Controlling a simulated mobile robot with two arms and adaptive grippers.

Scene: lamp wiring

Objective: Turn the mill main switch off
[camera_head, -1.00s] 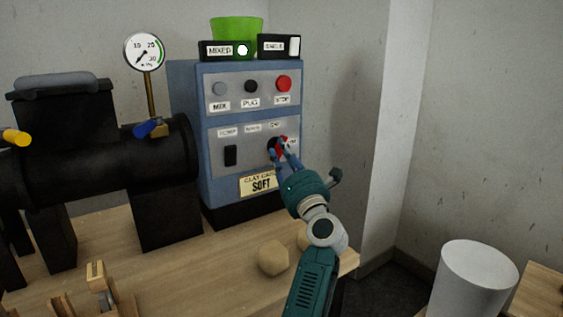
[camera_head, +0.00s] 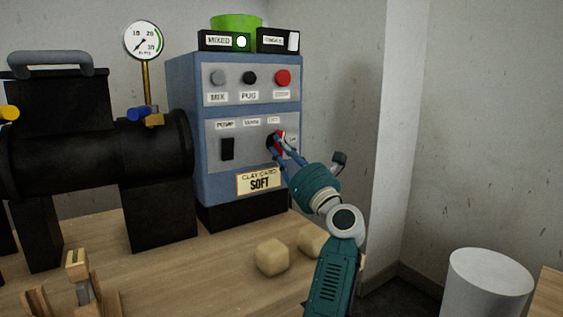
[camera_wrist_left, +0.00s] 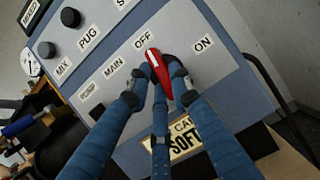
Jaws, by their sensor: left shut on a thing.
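The mill main switch (camera_head: 281,136) is a red handle on a dark round base, low on the right of the blue control box (camera_head: 182,125). In the left wrist view the red handle (camera_wrist_left: 158,72) carries a white line whose end points roughly at the OFF label (camera_wrist_left: 143,40). The ON label (camera_wrist_left: 203,45) lies to its right there. My left gripper (camera_head: 277,149) has its fingers closed around the handle; in the left wrist view the fingertips (camera_wrist_left: 157,76) sit on either side of it. My right gripper is in neither view.
A black pump rocker (camera_head: 227,149) sits left of the switch. MIX, PUG and red STOP (camera_head: 283,77) buttons are above. A SOFT clay card (camera_head: 259,181) hangs below. Clay lumps (camera_head: 271,257) lie on the wooden table (camera_head: 190,275). The black mill (camera_head: 100,155) stands left.

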